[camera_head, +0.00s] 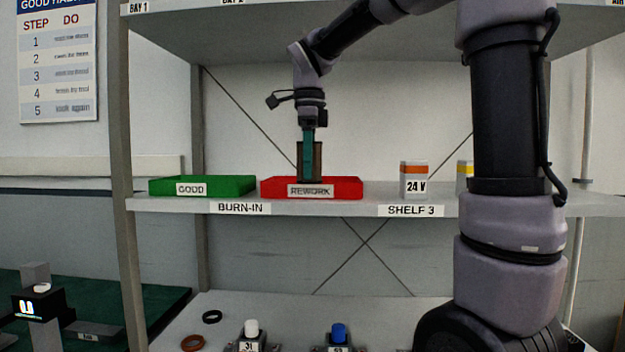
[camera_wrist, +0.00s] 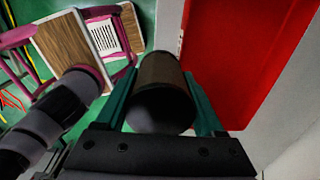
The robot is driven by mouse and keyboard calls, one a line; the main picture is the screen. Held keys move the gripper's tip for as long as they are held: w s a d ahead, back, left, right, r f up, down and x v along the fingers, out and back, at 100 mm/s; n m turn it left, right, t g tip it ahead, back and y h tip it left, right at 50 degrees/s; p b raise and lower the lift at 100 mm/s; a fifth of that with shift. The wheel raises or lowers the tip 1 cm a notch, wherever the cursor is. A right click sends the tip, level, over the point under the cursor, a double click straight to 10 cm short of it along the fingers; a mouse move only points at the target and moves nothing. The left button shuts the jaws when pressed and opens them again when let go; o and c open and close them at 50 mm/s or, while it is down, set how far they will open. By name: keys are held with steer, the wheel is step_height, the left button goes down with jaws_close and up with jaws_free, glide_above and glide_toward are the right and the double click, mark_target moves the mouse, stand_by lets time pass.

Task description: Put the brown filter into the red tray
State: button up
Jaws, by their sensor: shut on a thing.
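The brown filter (camera_head: 318,160) is an upright cylinder with a dark end. My gripper (camera_head: 308,168) is shut on it, with green fingers on its sides; the filter also shows between the fingers in the wrist view (camera_wrist: 162,80). The red tray (camera_head: 345,188), labelled REWORK, stands on the shelf. In the head view the filter's lower end lines up with the tray's rim; I cannot tell whether it touches the tray floor. In the wrist view the tray (camera_wrist: 240,50) lies to the right of the filter.
A green tray (camera_head: 220,186) labelled GOOD stands left of the red tray. A white box (camera_head: 413,184) marked 24 V stands to the right, with another box (camera_head: 465,175) partly hidden by my arm. An upper shelf (camera_head: 230,35) hangs above.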

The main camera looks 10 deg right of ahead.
steer(key=w+d, duration=0.1)
steer(key=w, duration=0.2)
steer(key=w+d, duration=0.1)
steer(key=w, duration=0.2)
steer(key=w+d, duration=0.1)
steer(key=w, duration=0.3)
steer(key=shift+d, duration=0.15)
steer(key=shift+f, duration=1.75)
steer(key=shift+f, duration=0.1)
steer(key=o, duration=1.6)
steer(key=shift+c, duration=0.2)
step_height(320, 180, up, 8)
steer(key=shift+f, duration=0.15)
